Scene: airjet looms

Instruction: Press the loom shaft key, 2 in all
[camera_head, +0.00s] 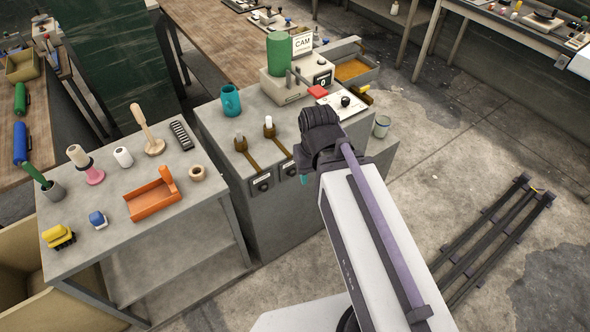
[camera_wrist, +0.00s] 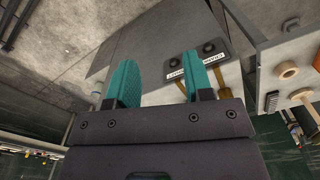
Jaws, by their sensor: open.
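Two dark key plates, a left one (camera_head: 262,184) and a right one (camera_head: 289,170), sit on the front edge of the grey cabinet (camera_head: 290,215). In the wrist view they appear as a dark panel (camera_wrist: 222,47) with two round black buttons and a white label strip, seen at an angle; I cannot read which is the loom shaft key. My gripper (camera_wrist: 158,68) has two teal fingers spread wide with nothing between them. The right finger overlaps part of the label in the picture; I see no clear contact. In the head view only a teal bit of my gripper (camera_head: 303,180) shows beside the right plate.
A grey table (camera_head: 150,215) at left holds an orange tray (camera_head: 153,200) and small tools. Floor at right has dark rails (camera_head: 495,240).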

